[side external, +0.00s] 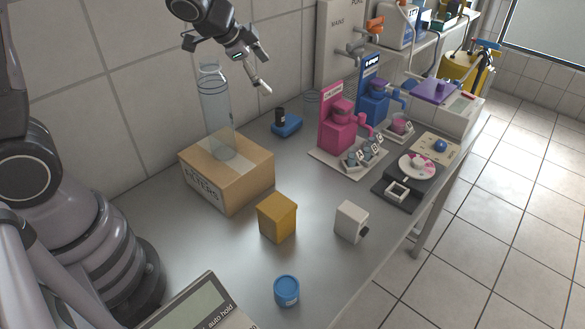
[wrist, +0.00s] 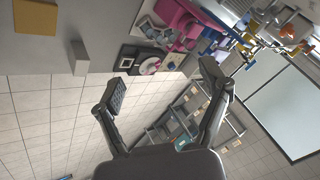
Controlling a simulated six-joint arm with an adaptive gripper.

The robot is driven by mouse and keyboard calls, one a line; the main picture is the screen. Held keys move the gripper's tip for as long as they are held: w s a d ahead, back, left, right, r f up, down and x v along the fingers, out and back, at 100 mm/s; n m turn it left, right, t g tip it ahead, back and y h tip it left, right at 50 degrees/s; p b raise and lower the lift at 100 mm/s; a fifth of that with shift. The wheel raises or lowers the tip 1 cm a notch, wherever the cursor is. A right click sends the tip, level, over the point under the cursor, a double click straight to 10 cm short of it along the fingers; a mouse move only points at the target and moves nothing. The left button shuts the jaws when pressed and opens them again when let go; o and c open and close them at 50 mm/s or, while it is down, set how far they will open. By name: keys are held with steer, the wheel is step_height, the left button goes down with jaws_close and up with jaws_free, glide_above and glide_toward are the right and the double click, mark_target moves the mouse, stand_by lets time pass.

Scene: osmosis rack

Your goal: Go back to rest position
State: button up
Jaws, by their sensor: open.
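My gripper (side external: 249,66) is high above the bench at the top of the side view, above and to the right of a clear glass cylinder (side external: 215,108). In the wrist view my gripper (wrist: 166,82) has its two fingers spread wide, with nothing between them. The cylinder stands upright on a cardboard box (side external: 240,181) marked FILTERS. I cannot tell from the side view whether the gripper touches the cylinder's top, but it looks apart from it.
A yellow box (side external: 277,217), a white box (side external: 350,221) and a blue jar (side external: 287,290) stand on the grey bench (side external: 222,251). A pink apparatus (side external: 339,130) and a blue one (side external: 373,95) stand further back. A tiled wall (side external: 125,90) runs behind the bench.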

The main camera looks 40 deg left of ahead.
steer(key=s+a+r+n+y, duration=0.35)
steer(key=s+a+r, duration=0.2)
steer(key=r, duration=0.25)
steer(key=s+d+r+n+g+h, duration=0.1)
steer(key=s+n, duration=0.2)
steer(key=s, duration=0.6)
steer(key=s+r+n+h, duration=0.2)
steer(key=s+n, duration=0.1)
steer(key=s, duration=0.7)
steer(key=shift+s+d+g, duration=0.15)
steer(key=shift+d+g, duration=0.25)
